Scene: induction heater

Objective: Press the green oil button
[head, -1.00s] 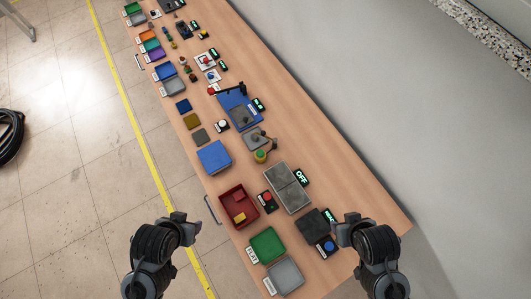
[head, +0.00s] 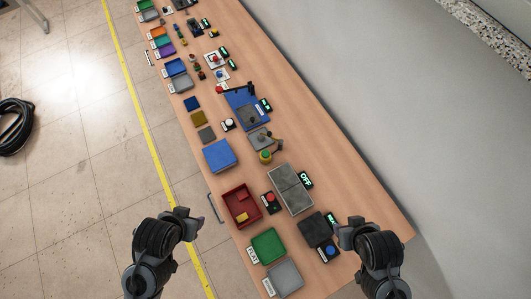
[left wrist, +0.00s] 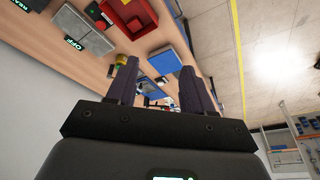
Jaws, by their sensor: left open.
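The green button (head: 265,155) sits on a yellow round base near the middle of the long wooden table, beside a grey plate with an arm. A small yellow-green thing (left wrist: 122,60) in the left wrist view looks like the same button. My left gripper (head: 195,222) is open and empty, off the table's near side over the floor, well apart from the button. Its two fingers (left wrist: 158,88) show in the left wrist view. My right gripper (head: 341,233) is near the black block at the table's lower right; its fingers are too small to judge.
A red bin (head: 232,219), a blue tray (head: 220,156), a green tray (head: 266,244) and a grey tray (head: 284,278) line the near edge. A grey plate (head: 290,190) with an OFF display and a red button (head: 269,197) stand between. The table's wall side is clear.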

